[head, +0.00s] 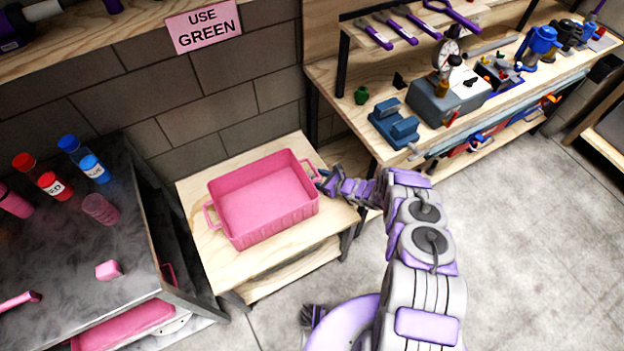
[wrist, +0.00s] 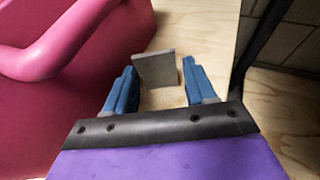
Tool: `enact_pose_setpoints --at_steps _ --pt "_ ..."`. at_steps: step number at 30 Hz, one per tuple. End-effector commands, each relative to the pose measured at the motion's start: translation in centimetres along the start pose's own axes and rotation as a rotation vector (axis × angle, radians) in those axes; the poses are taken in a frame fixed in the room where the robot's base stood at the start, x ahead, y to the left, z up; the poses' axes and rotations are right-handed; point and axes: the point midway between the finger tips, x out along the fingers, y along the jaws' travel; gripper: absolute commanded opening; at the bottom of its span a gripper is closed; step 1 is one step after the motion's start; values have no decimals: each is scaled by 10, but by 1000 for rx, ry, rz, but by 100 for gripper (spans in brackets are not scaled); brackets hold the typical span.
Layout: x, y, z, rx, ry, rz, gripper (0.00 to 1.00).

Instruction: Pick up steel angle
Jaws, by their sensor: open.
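The steel angle (wrist: 155,68) shows in the wrist view as a small grey upright plate on the pale wooden table. My gripper (wrist: 160,92) is open, with its blue fingers on either side of the plate and visible gaps to it. The plate stands slightly beyond the fingertips, and I cannot tell how deep it sits between them. In the head view my gripper (head: 326,183) is low over the table, beside the pink tray's right end. I cannot make out the steel angle there.
A pink tray (head: 262,228) sits on the small wooden table (head: 211,268), and its wall and handle are close on the left in the wrist view. A workbench with a blue vise (head: 394,124) stands behind right. A dark cart (head: 100,240) with bottles stands left. Floor on the right is clear.

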Motion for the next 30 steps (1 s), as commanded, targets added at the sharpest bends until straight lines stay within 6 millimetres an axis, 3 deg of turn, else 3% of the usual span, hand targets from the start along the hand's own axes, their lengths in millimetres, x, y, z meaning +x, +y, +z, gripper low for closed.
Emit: enact_pose_setpoints --at_steps 3,10,25,30 --pt "15 2 -2 1 -1 2 55" --pt "17 2 0 3 -1 1 55" --pt "16 1 0 2 -1 1 8" --pt "16 1 0 2 -1 1 8"
